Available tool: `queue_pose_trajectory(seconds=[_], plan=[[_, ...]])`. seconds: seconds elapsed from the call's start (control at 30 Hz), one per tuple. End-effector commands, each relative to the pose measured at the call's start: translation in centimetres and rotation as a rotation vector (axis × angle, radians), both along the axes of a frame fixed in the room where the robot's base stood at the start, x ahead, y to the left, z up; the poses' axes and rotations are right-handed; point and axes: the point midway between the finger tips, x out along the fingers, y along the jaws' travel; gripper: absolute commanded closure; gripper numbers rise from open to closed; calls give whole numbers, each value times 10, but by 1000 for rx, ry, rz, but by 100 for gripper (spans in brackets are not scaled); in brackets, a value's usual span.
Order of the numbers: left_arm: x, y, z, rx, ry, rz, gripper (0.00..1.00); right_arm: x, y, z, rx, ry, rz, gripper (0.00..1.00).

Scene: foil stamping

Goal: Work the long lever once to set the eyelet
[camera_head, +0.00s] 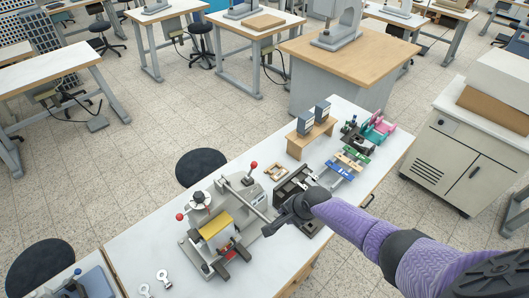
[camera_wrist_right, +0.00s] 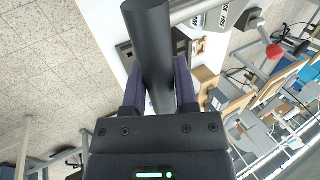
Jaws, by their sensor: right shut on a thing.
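My right gripper (camera_head: 284,217) is over the white bench and shut on a thick black cylindrical grip (camera_wrist_right: 150,45), which I take to be the long lever's handle. In the wrist view the grip runs between the two purple-grey fingers (camera_wrist_right: 160,85). A long grey bar (camera_head: 244,203) slopes from the grey press (camera_head: 252,190) toward the gripper; their joint is hidden by the hand. The eyelet cannot be made out. My left gripper is not in view.
A stamping machine with a yellow roll (camera_head: 215,223) stands left of the hand. A red knob (camera_head: 254,165) sticks up behind. A dark slotted device (camera_head: 297,183) is close behind the hand. Blue holders (camera_head: 341,172) lie at right.

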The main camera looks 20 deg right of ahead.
Motion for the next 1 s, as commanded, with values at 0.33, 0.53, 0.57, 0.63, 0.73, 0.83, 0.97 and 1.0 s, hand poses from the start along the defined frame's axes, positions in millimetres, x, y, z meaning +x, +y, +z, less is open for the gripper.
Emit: queue_pose_trajectory(seconds=[0.33,0.53,0.57,0.63,0.73,0.83,0.97,1.0], plan=[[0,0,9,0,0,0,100,6,0,37,-5,8,-1,100],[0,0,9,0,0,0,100,16,3,59,-4,6,-2,100],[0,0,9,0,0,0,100,17,3,61,-3,5,-2,100],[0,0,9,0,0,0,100,22,5,68,-3,2,-3,100],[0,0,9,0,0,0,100,32,8,83,-2,0,-2,100],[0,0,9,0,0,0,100,38,11,91,-2,0,-3,100],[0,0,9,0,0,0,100,45,14,99,0,-2,-3,100],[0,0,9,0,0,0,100,50,16,104,0,-4,-3,100]])
